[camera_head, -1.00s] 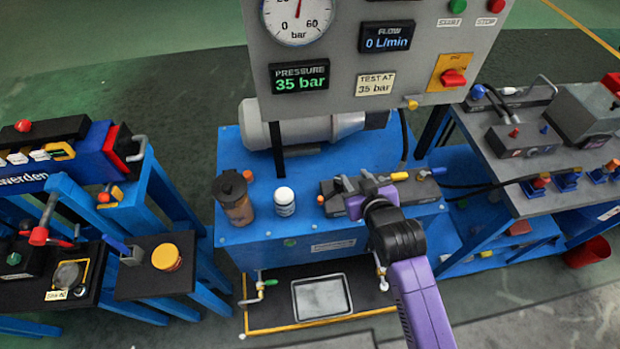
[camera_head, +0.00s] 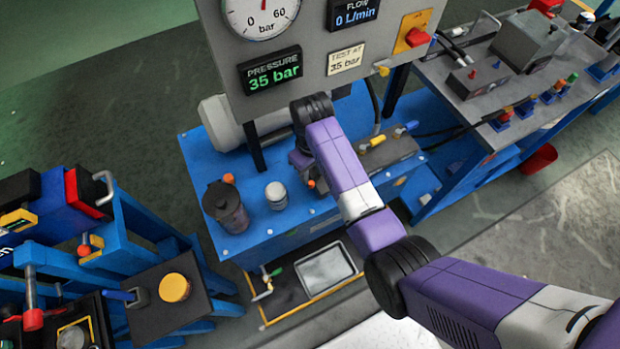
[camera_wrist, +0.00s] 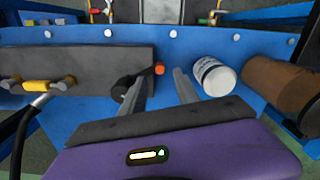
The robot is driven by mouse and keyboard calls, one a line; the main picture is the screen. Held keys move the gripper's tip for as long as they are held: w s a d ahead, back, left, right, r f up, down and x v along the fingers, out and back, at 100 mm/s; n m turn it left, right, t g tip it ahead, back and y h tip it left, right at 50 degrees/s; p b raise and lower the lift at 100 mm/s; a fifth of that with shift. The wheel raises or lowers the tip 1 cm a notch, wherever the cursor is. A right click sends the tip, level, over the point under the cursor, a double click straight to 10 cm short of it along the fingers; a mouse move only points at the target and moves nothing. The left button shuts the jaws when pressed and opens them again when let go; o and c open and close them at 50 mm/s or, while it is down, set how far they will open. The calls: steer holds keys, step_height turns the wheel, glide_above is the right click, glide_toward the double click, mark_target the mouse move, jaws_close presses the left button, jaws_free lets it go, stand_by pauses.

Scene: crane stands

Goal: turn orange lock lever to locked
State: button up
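An orange-tipped lever (camera_wrist: 160,69) shows in the wrist view, beside a round black part (camera_wrist: 122,88) at the end of the dark valve block (camera_wrist: 85,65). The orange tip shows in the head view (camera_head: 311,183) at the block's left end, close to my wrist. The head view mostly hides my gripper (camera_head: 301,161).
A white-capped jar (camera_head: 276,195) and a brown container (camera_head: 226,207) stand left of my gripper. The gauge panel (camera_head: 300,45) rises behind. A tray (camera_head: 325,268) lies below the bench front.

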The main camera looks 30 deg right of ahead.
mark_target(311, 183)
steer(key=shift+f, duration=2.8)
jaws_close()
